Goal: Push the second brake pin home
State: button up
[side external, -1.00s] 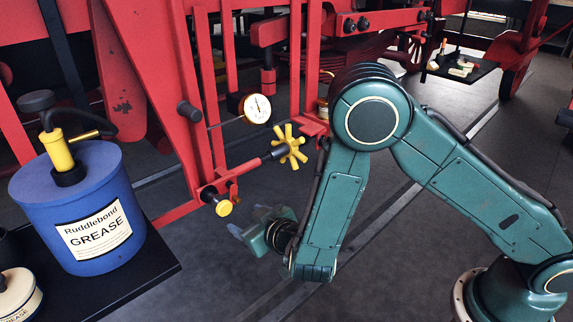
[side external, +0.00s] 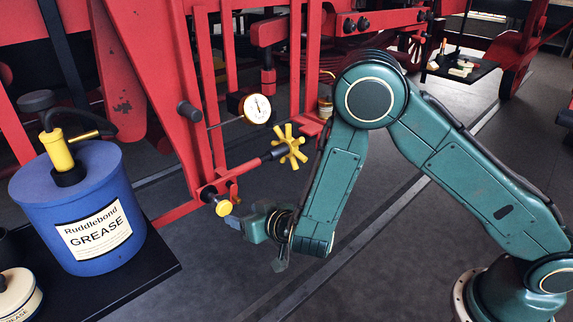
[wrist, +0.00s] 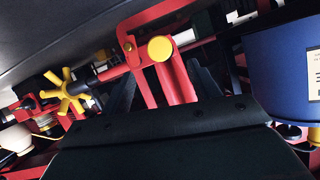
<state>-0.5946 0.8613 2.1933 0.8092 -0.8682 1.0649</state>
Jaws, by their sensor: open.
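A pin with a round yellow head (side external: 223,208) sits at the red brake rigging joint, low on the red frame. The wrist view shows the head (wrist: 160,48) nearly face-on, in front of a red link. How deep the pin sits cannot be told. My gripper (wrist: 163,85) is open and empty, with its dark fingers apart below the yellow head in the wrist view. In the side view my gripper (side external: 254,232) is just right of and slightly below the pin head, seemingly close to it; contact cannot be told.
A yellow star handwheel (side external: 289,147) is above right of the pin, near my arm. A round white gauge (side external: 257,108) is higher up. A blue grease drum (side external: 84,210) stands on a dark shelf (side external: 150,270) at left. The floor below my gripper is clear.

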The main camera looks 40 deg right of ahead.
aim_at(218, 201)
jog(key=shift+x, duration=5.2)
grip_shut()
jog(key=shift+w, duration=1.4)
grip_release()
jog(key=shift+s, duration=0.1)
